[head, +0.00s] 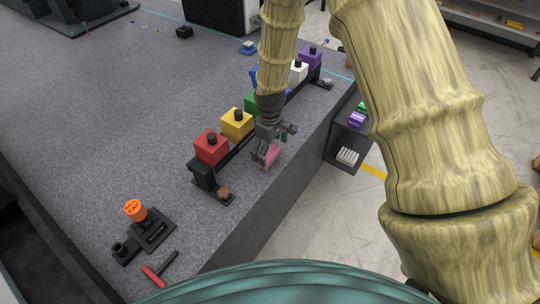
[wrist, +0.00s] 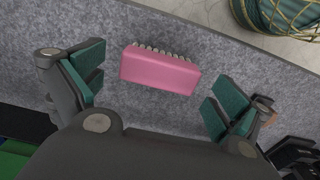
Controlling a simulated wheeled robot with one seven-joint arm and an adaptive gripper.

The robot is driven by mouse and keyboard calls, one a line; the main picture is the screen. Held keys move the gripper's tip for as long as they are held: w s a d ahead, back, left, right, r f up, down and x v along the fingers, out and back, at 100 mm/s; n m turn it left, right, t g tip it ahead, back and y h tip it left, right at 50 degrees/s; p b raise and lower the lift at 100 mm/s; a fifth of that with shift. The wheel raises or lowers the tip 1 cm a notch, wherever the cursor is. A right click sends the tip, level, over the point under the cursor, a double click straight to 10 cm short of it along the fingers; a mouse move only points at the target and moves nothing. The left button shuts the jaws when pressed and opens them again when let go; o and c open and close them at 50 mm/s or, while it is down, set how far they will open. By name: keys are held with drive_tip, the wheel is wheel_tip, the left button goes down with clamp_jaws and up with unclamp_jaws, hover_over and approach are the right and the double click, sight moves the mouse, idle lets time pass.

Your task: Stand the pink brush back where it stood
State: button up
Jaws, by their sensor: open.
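The pink brush (head: 272,154) is at the front edge strip of the granite bed (head: 100,90), just below my gripper (head: 266,146). In the wrist view the brush (wrist: 160,70) shows a plain pink block face, with pale bristles along its upper edge, towards the bed's edge. My gripper (wrist: 154,88) is open there, one green-padded finger on each side of the brush, with gaps between pads and brush. Whether the brush rests on the granite is hard to tell. In the head view my gripper partly hides it.
A black rack carries coloured blocks with black knobs, including red (head: 211,147), yellow (head: 236,124) and purple (head: 311,57), close behind my gripper. An orange-capped fixture (head: 136,210) and a red-handled tool (head: 158,271) lie near left. A side shelf (head: 346,135) hangs right of the bed.

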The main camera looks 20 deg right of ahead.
sight(270, 152)
drive_tip(key=shift+r+b, duration=0.5)
drive_tip(key=shift+r, duration=3.5)
